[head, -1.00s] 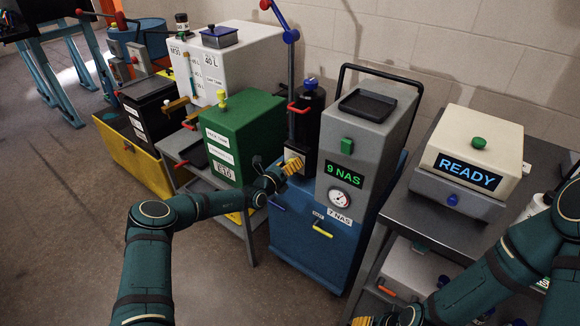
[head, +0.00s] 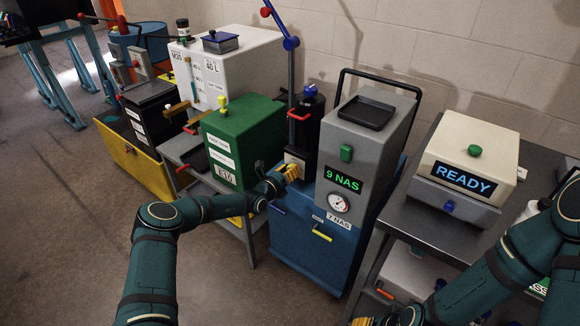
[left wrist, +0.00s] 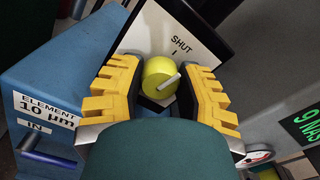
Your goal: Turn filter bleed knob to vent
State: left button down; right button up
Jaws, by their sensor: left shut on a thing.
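The yellow bleed knob (left wrist: 157,78) sits between my left gripper's fingers in the left wrist view. A white pointer mark on it slants toward the upper right of that view. The white plate (left wrist: 195,38) behind it reads SHUT, with a short tick below the word. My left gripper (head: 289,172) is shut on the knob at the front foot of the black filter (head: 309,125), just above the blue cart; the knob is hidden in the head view. My right gripper (head: 363,321) shows only as a yellow bit at the bottom edge; its fingers are mostly cut off.
The grey unit (head: 365,150) reading 9 NAS stands close right of the filter on the blue cart (head: 300,235). A green tank (head: 235,135) stands close left. A yellow handle (head: 321,236) and a gauge (head: 339,203) are nearby. The floor at front left is clear.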

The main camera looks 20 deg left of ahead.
pick_arm(q)
jog(key=m+p, duration=0.3)
jog(key=shift+r+m+p, duration=0.3)
jog(key=m+p, duration=0.2)
jog(key=m, duration=0.1)
jog(key=shift+d+f+m+p, duration=0.1)
jog(key=shift+m+p, duration=0.2)
jog(key=m+p, duration=0.2)
jog(key=m, duration=0.2)
jog(key=shift+m+p, duration=0.3)
jog(key=shift+p, duration=0.05)
jog(key=m+p, duration=0.2)
jog(key=m, duration=0.2)
jog(key=shift+f, duration=0.1)
pick_arm(e)
notch_tip(320, 180, up, 12)
jog(key=w, duration=0.2)
jog(key=shift+d+t, duration=0.3)
jog(key=shift+d, duration=0.05)
jog(key=shift+r, duration=0.15)
pick_arm(q)
jog(key=c, duration=0.6)
grip_release()
jog(key=shift+o, duration=0.2)
jog(key=shift+d+f, duration=0.1)
jog(key=shift+s, duration=0.1)
